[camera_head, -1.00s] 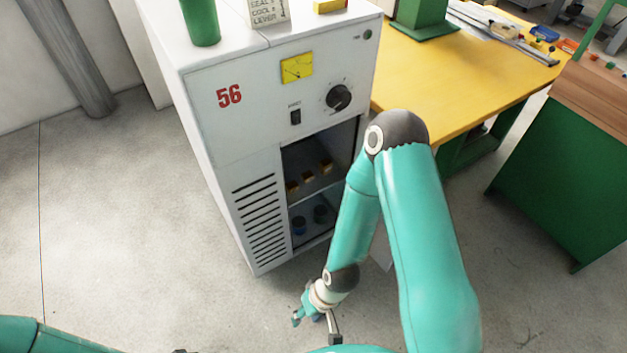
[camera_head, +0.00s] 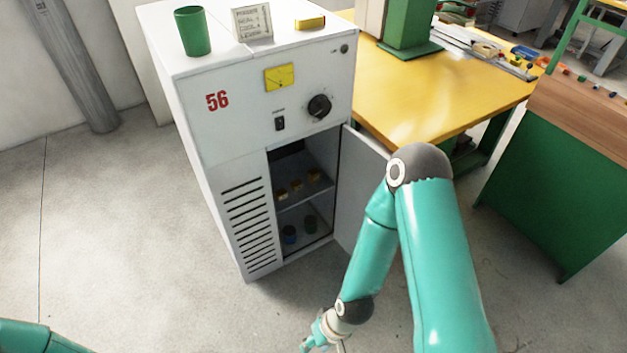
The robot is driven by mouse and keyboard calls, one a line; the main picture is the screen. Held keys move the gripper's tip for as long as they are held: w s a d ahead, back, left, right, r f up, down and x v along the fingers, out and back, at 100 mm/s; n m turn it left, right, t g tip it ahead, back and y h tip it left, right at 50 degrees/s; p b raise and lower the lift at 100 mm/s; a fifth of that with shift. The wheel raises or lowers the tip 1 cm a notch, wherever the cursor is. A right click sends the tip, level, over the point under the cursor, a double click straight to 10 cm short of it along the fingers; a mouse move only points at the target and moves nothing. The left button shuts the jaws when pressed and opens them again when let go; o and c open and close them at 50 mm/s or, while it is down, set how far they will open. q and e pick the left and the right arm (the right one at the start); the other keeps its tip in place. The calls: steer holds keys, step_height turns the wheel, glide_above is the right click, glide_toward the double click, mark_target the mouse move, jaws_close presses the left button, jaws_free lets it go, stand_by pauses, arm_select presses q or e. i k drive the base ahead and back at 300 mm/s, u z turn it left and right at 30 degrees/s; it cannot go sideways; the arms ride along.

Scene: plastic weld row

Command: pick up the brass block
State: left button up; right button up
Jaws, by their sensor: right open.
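Several small brass-coloured blocks (camera_head: 297,186) sit in a row on the upper shelf inside the open compartment of the white cabinet (camera_head: 200,130). They are small and dark, so I cannot tell which one is the brass block. My right gripper (camera_head: 325,347) is open at the bottom edge, low in front of the cabinet and well apart from the blocks. Its fingertips are partly cut off by the frame. My left gripper is out of view; only part of my left arm shows at the lower left.
The cabinet door (camera_head: 360,190) stands open to the right, partly behind my right arm.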

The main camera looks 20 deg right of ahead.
mark_target(314, 174)
steer(key=z, duration=0.2)
steer(key=i, duration=0.9)
steer(key=u, duration=0.25)
